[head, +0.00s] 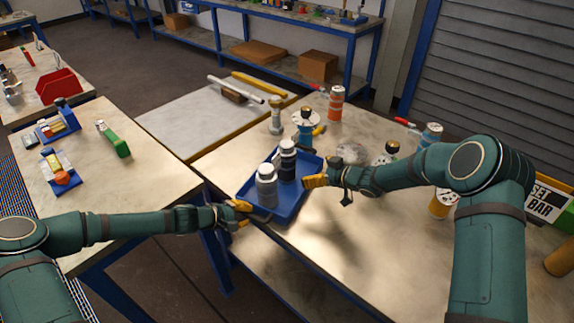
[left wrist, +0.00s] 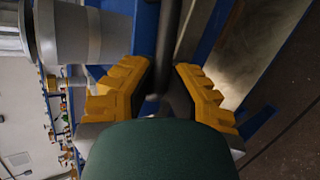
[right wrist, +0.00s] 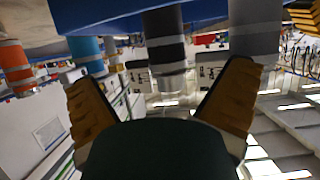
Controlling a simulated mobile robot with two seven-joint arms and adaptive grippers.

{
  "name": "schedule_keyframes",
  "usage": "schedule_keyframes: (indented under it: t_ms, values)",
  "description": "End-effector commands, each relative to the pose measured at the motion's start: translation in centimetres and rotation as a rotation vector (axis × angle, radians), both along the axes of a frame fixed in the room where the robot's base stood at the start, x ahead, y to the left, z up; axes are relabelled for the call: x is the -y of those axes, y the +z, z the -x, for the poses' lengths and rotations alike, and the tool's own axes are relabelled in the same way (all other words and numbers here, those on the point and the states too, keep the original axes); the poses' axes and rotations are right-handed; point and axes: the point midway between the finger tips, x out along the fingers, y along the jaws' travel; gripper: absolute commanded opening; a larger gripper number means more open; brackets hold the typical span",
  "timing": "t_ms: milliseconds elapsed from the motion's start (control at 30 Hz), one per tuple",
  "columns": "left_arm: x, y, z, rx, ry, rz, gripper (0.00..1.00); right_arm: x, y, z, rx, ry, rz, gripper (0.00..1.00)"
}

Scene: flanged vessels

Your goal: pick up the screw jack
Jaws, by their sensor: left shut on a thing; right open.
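A pale post with a wider head and foot (head: 275,115), possibly the screw jack, stands on the table behind the blue tray (head: 289,209). I cannot be sure of its identity. The tray holds a grey cylinder (head: 266,188) and a black-and-grey cylinder (head: 287,162), both upright. My left gripper (head: 241,213) is at the tray's left edge, shut on a dark bar (left wrist: 168,45) that looks like the tray's handle. My right gripper (head: 314,181) is open at the tray's right edge. In the right wrist view, the black-and-grey cylinder (right wrist: 166,45) shows beyond its empty fingers.
Flanged vessels (head: 306,122), an orange can (head: 336,103) and a blue can (head: 430,134) stand behind and to the right. A left table (head: 150,178) holds a green object (head: 114,139). The right table's front area is largely clear.

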Motion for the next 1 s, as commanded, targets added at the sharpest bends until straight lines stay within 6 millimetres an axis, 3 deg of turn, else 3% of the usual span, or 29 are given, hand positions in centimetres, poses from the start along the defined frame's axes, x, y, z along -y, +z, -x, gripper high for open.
schedule_keyframes:
  t_ms: [400, 1000]
  values:
    - [0.1, -0.1, 0.1, 0.000, -0.002, 0.001, 0.00, -4.4, -2.4, -3.3, 0.005, 0.007, 0.004, 1.00]
    - [0.1, -0.1, 0.1, -0.001, -0.002, 0.000, 0.00, -8.6, -5.3, -5.9, 0.006, 0.006, 0.004, 1.00]
